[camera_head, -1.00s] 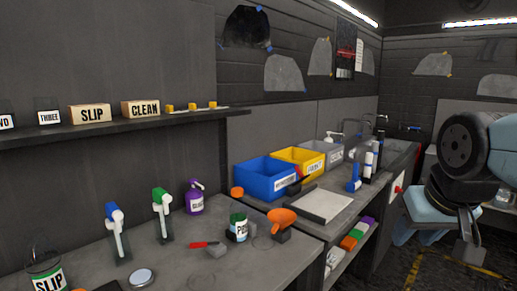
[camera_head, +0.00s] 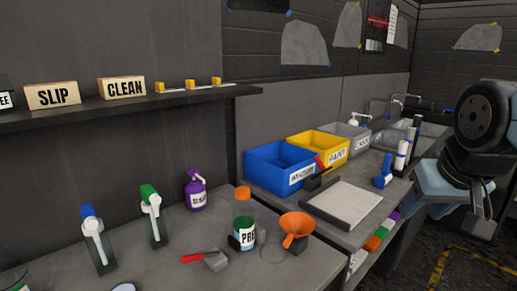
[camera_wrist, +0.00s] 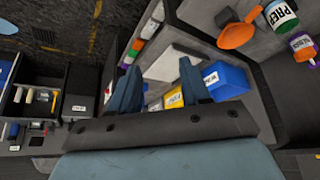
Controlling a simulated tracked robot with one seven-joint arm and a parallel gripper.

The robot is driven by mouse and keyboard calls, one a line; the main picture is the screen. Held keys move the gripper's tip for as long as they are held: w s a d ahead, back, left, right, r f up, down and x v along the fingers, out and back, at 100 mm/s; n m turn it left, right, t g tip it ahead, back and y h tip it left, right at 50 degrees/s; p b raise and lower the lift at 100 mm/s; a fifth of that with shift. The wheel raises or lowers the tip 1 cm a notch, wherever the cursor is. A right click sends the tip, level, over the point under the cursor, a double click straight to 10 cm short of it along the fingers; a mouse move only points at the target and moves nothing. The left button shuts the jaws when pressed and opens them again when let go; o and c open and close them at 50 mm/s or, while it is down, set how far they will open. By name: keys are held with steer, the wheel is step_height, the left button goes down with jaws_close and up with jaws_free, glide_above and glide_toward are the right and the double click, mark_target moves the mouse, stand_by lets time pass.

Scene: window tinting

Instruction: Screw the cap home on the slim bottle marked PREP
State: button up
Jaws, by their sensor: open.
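The bottle marked PREP (camera_head: 244,234) stands upright on the left bench, green with a white label; its last letter is out of sight in the head view. Its label reads fully in the wrist view (camera_wrist: 281,17), at the top right. An orange cap (camera_head: 243,193) shows just behind the bottle in the head view, apart from it. My gripper (camera_head: 481,212) is at the right of the head view, well away from the bottle. In the wrist view my gripper (camera_wrist: 158,85) has its two fingers spread, with nothing between them.
An orange funnel (camera_head: 297,226) stands right of the bottle. A red-handled tool (camera_head: 208,259) lies in front, and a purple bottle (camera_head: 195,191) stands behind left. Two spray bottles stand further left. Blue (camera_head: 279,167) and yellow (camera_head: 318,147) bins and a pale tray (camera_head: 345,203) occupy the right bench.

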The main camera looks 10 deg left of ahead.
steer(key=shift+o, duration=0.8)
steer(key=shift+w+a+r, duration=0.15)
steer(key=shift+w+a, duration=0.05)
steer(key=o, duration=0.3)
steer(key=w+a+r+n, duration=0.2)
steer(key=w+a, duration=0.4)
steer(key=a, duration=0.1)
steer(key=shift+a+r+y, duration=0.2)
steer(key=shift+r+y, duration=0.15)
steer(key=shift+y, duration=0.05)
steer(key=n+g+y, duration=0.2)
steer(key=n, duration=0.3)
glide_toward(244, 191)
steer(key=x, duration=0.8)
steer(key=shift+w+a+f, duration=0.1)
steer(key=shift+a+f, duration=0.05)
steer(key=shift+f, duration=0.15)
steer(key=shift+c, duration=0.2)
